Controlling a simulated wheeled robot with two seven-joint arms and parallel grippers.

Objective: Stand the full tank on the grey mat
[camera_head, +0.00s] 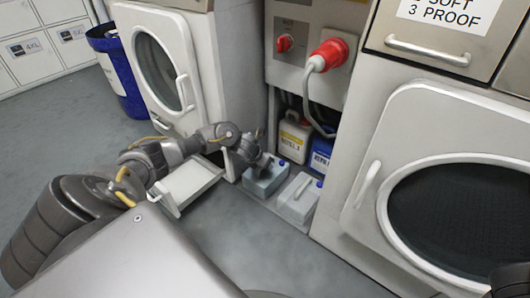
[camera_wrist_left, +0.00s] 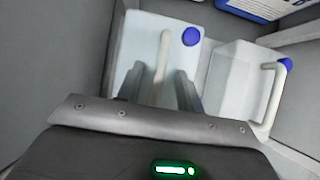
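Two pale tanks with blue caps stand side by side on the floor in the recess between the machines. The left tank (camera_head: 262,184) looks bluer in the head view; the right tank (camera_head: 299,200) looks paler. Both show in the wrist view, left tank (camera_wrist_left: 134,42) and right tank (camera_wrist_left: 233,75). My left gripper (camera_head: 262,165) is over the left tank. Its fingers (camera_wrist_left: 168,78) are apart on either side of that tank's handle (camera_wrist_left: 163,55), with a narrow gap visible. I cannot make out the grey mat for certain.
An open white drawer (camera_head: 190,184) juts out left of the tanks. A white container (camera_head: 293,140) and a blue container (camera_head: 320,155) stand behind them. A red plug (camera_head: 329,54) and its cable hang above. The floor in front (camera_head: 290,262) is clear.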

